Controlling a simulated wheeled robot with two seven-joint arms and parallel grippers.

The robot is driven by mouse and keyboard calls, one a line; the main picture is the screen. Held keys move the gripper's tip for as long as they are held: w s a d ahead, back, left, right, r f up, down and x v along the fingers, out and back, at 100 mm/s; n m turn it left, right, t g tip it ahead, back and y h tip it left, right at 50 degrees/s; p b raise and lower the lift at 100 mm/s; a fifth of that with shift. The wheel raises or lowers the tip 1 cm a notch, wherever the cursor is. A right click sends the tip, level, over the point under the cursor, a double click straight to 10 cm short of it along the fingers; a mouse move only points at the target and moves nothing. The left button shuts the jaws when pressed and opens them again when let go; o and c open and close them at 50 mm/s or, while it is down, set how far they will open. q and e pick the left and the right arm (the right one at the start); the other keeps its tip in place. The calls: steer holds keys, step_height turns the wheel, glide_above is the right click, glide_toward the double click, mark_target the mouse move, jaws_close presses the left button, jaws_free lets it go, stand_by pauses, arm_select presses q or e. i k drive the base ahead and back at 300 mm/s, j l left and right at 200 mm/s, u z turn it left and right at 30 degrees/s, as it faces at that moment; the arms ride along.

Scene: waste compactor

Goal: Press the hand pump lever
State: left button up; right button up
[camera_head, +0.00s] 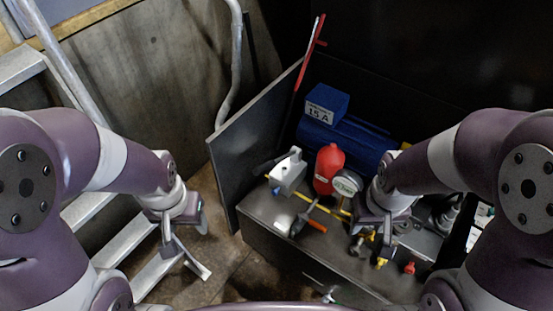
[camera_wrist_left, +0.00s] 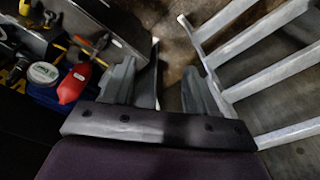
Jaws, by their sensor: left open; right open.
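A long thin rod with red parts (camera_head: 310,50) leans up at the back of the cabinet; it may be the pump lever, but I cannot tell. A grey metal block with a dark handle (camera_head: 288,172) sits on the cabinet top's left end. My left gripper (camera_head: 188,250) is open and empty, hanging over the metal steps, left of the cabinet and apart from it. Its spread fingers show in the left wrist view (camera_wrist_left: 160,88). My right gripper (camera_head: 382,232) is open above the cabinet's tools; whether it touches anything is unclear.
A blue box (camera_head: 326,103) stands behind. An upright dark panel (camera_head: 240,150) separates the cabinet from the steps (camera_head: 130,270).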

mark_target(260, 169)
steer(key=i+j+z, duration=0.1)
steer(key=z, duration=0.25)
steer(key=i+j+z, duration=0.2)
steer(key=z, duration=0.15)
steer(key=i+j+z, duration=0.1)
steer(key=z, duration=0.2)
